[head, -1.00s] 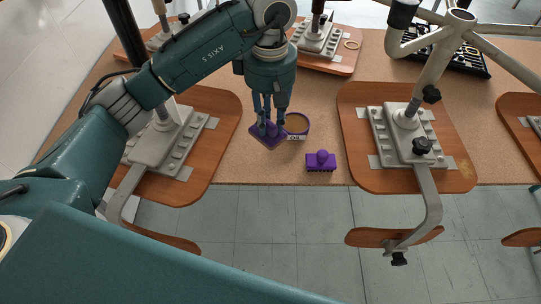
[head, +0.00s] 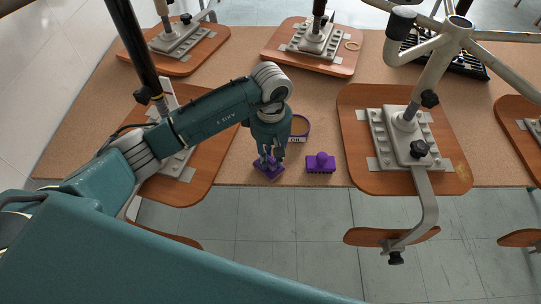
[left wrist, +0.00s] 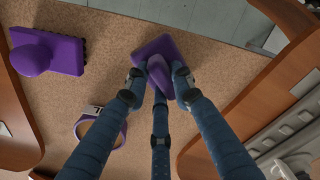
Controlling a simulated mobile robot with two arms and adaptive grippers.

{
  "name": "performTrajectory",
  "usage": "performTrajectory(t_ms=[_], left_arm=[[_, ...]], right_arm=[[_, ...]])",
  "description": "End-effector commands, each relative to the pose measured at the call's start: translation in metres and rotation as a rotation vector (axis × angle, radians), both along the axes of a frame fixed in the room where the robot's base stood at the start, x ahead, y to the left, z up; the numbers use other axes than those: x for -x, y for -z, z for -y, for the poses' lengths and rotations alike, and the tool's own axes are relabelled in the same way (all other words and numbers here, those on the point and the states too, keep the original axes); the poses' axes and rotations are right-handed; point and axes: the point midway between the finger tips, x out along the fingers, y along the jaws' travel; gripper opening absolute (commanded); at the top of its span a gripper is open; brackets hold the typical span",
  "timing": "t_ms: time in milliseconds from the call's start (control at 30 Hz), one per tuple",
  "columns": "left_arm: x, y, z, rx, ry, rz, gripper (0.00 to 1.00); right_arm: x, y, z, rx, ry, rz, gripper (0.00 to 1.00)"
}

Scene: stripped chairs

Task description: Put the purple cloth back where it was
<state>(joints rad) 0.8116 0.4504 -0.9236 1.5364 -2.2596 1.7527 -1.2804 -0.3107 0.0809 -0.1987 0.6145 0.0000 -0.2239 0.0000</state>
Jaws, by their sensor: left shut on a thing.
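The purple cloth (head: 268,171) is a flat square with a pinched-up peak in its middle, near the front edge of the cork-coloured table. My left gripper (head: 270,160) is shut on that peak from above. In the left wrist view the cloth (left wrist: 168,46) shows between the fingertips of my left gripper (left wrist: 160,78), its corners spread out around them. I cannot tell whether its underside touches the table. My right gripper is not in view.
A purple brush with a round knob (head: 320,163) stands to the right of the cloth. A round purple-rimmed dish labelled OIL (head: 306,130) is behind it. Wooden chair seats with grey brackets (head: 356,110) flank this space. Bare table (head: 230,172) lies left of the cloth.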

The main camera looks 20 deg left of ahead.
Motion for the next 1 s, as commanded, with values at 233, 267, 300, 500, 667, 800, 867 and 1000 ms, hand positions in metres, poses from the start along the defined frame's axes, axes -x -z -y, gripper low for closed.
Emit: performTrajectory(t_ms=[233,267,300,500,667,800,867,1000], left_arm=[[0.0,0.004,0.0,0.0,0.0,0.0,0.03],[0.0,0.004,0.0,0.0,0.0,0.0,0.25],[0.0,0.002,0.0,0.0,0.0,0.0,0.33],[0.0,0.003,0.0,0.0,0.0,-0.001,0.42],[0.0,0.001,0.0,0.0,0.0,-0.001,0.42],[-0.001,-0.008,0.0,0.001,0.001,0.003,0.42],[-0.002,-0.018,0.0,0.001,0.002,0.005,0.42],[-0.002,-0.048,-0.001,-0.001,0.001,0.007,0.42]], right_arm=[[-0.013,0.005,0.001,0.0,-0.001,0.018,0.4],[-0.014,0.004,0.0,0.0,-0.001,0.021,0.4],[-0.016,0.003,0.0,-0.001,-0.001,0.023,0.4],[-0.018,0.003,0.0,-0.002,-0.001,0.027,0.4],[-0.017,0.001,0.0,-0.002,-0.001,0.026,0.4],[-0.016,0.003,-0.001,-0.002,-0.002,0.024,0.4],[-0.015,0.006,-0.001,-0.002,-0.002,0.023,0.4],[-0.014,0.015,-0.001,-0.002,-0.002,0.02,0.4]])
